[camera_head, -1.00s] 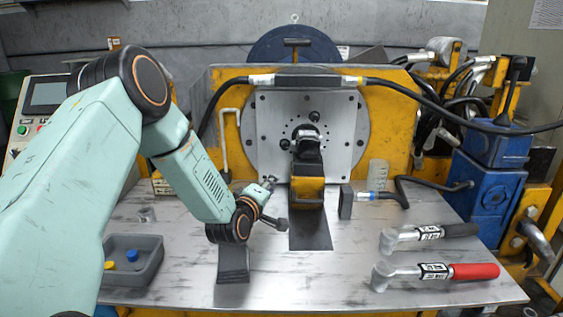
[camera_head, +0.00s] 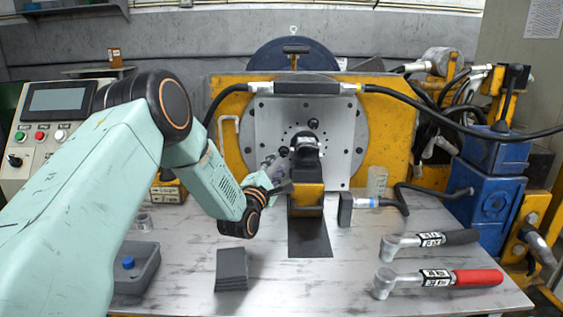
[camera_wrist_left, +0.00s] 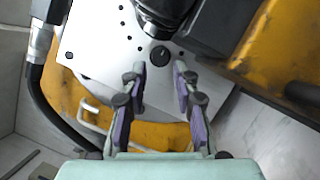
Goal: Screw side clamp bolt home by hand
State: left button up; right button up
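The side clamp bolt, with a round black head (camera_head: 283,151), sits on the grey face plate (camera_head: 335,150), left of the dark motor (camera_head: 306,160). What looks like the same bolt head (camera_wrist_left: 160,56) shows in the left wrist view, just ahead of the fingertips and roughly centred between them. My left gripper (camera_head: 274,164) is raised in front of the plate, left of the motor. In the left wrist view its two purple-padded fingers (camera_wrist_left: 160,72) stand apart with nothing between them. Contact with the bolt cannot be told. My right gripper is not in view.
The motor rests on a yellow block (camera_head: 306,196) close right of my left gripper. A black hose (camera_head: 215,98) arches over the plate. Two ratchet tools, grey-handled (camera_head: 430,240) and red-handled (camera_head: 440,280), lie at right. A grey tray (camera_head: 145,280) holds a blue cap.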

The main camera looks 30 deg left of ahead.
aim_at(284, 154)
pick_arm(q)
jog(key=shift+b+x, duration=0.55)
jog(key=shift+x, duration=1.65)
jog(key=shift+c, duration=0.3)
grip_shut()
